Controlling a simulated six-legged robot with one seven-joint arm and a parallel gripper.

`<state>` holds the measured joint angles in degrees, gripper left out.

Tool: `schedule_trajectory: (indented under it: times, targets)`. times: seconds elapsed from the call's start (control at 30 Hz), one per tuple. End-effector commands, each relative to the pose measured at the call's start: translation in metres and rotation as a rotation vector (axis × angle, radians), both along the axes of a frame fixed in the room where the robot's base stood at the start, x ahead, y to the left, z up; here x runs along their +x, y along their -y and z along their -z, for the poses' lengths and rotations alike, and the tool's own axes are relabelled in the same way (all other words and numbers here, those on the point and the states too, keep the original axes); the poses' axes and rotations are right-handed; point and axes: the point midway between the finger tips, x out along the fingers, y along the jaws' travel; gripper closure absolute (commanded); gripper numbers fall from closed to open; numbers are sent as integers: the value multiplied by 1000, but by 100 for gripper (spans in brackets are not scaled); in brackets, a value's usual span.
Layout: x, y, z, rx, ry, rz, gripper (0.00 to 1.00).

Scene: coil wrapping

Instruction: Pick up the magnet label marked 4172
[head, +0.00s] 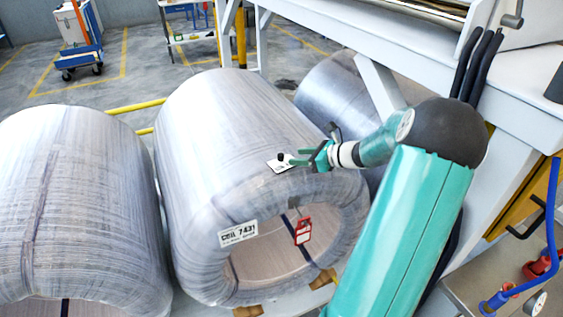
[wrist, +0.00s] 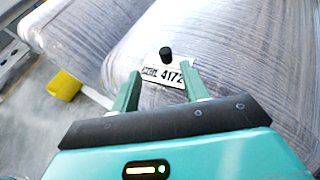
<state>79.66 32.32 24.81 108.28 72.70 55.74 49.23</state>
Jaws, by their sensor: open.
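The magnet label marked 4172 (wrist: 158,75) is a white plate with dark print and a black knob (wrist: 166,54) on it. It lies on top of the middle wrapped coil (head: 215,110), near its front rim; the head view shows it small (head: 279,164). My gripper (wrist: 160,88) is open, with its two green fingers on either side of the label's near edge in the wrist view. The knob lies just beyond the fingertips and nothing is held. In the head view my gripper (head: 300,160) reaches the label from the right. Whether the fingers touch it, I cannot tell.
Another label reading 7431 (head: 238,233) and a red tag (head: 303,231) are on the middle coil's front end. A second wrapped coil (head: 80,200) stands left, and a third (head: 340,95) behind. A white steel frame (head: 400,45) rises at the right.

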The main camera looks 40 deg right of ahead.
Motion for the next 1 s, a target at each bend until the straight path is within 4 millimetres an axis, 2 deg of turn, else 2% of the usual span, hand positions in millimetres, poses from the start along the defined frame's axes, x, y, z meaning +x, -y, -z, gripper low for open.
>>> schedule_trajectory:
  times: [0.07,0.27,0.6,0.87,1.0]
  targets:
    - [4,4,3,19,7,17,55]
    - [23,-2,12,20,7,16,55]
    - [64,-13,32,18,6,14,55]
    - [67,-13,33,15,5,15,55]
    - [67,-13,33,15,5,15,80]
